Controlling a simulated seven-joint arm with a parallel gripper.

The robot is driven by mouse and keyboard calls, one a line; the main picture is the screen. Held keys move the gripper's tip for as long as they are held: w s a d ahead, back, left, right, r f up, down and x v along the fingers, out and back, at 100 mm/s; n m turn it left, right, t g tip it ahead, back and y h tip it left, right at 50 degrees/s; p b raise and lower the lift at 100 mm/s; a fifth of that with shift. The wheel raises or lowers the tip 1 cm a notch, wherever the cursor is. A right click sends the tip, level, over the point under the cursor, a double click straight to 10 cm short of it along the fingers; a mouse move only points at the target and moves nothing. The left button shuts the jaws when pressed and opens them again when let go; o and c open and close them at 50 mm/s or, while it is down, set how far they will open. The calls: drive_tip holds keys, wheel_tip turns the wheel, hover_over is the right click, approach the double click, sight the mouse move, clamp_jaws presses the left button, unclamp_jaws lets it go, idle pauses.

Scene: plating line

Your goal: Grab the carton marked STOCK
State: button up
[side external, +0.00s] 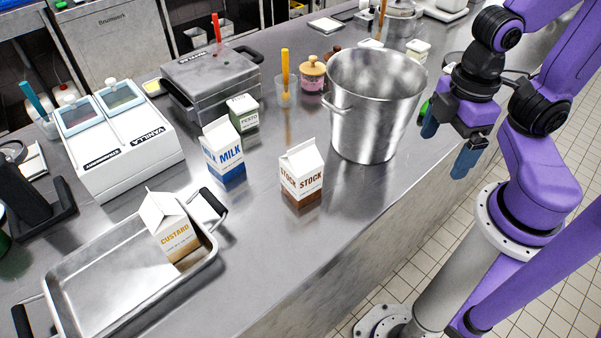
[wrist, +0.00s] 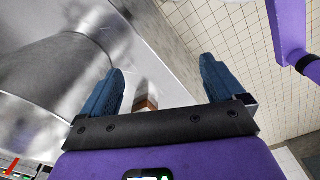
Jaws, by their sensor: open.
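The STOCK carton (side external: 302,174) is a white gabled carton with red-brown lettering and a brown base. It stands upright on the steel counter in the side external view, in front of the large pot. My gripper (side external: 446,148) is at the right, beyond the pot and near the counter edge, with blue fingers apart and empty. In the wrist view my gripper (wrist: 160,90) is also open. A small brown and white piece shows between the fingers there, partly hidden by the gripper; it may be the STOCK carton (wrist: 146,103).
A steel pot (side external: 372,110) stands between my gripper and the carton's back. A MILK carton (side external: 224,150) and a PESTO carton (side external: 243,113) stand to the left. A CUSTARD carton (side external: 168,228) is in the steel tray (side external: 110,312). The counter in front of the STOCK carton is clear.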

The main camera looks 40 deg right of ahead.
idle(0.7)
drive_tip(key=n+t+h, duration=0.2)
drive_tip(key=n+t, duration=1.1)
drive_tip(key=n, duration=0.9)
approach(302, 152)
drive_tip(key=x, duration=0.7)
drive_tip(key=shift+w+d+r, duration=0.15)
drive_tip(key=shift+w+d, duration=0.05)
drive_tip(key=shift+w, duration=0.05)
drive_tip(key=shift+f+x, duration=0.1)
drive_tip(key=shift+x, duration=1.25)
drive_tip(key=shift+f+x, duration=0.15)
drive_tip(key=shift+x, duration=1.2)
drive_tip(key=shift+s+a, duration=0.15)
drive_tip(key=shift+a, duration=0.05)
clamp_jaws()
